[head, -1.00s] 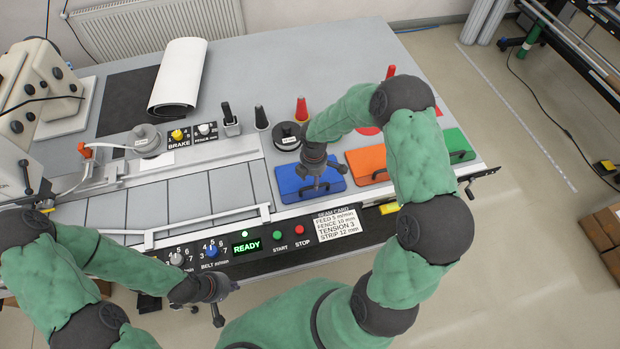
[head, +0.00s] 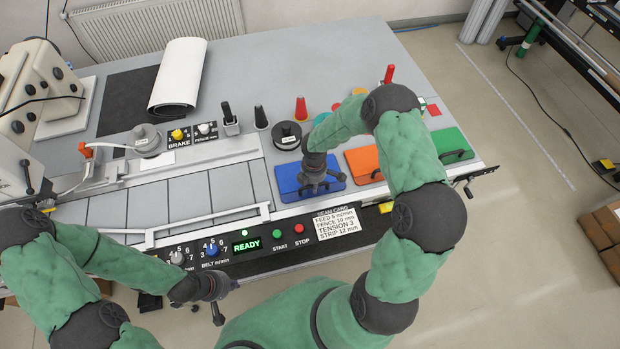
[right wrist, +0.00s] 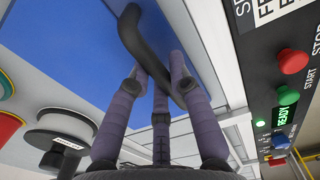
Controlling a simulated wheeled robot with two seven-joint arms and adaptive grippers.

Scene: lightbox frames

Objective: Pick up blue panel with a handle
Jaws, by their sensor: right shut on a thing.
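In the right wrist view, the dark handle (right wrist: 148,45) runs between the fingers, with the blue surface (right wrist: 70,45) behind. I cannot see a gap under the panel. My left gripper (head: 226,299) is empty in front of the control strip, its fingers spread apart.
An orange panel (head: 358,161) and a green panel (head: 452,142) sit to the right of the blue one. The control strip with buttons (head: 277,234) and a white card (head: 338,228) lies in front.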

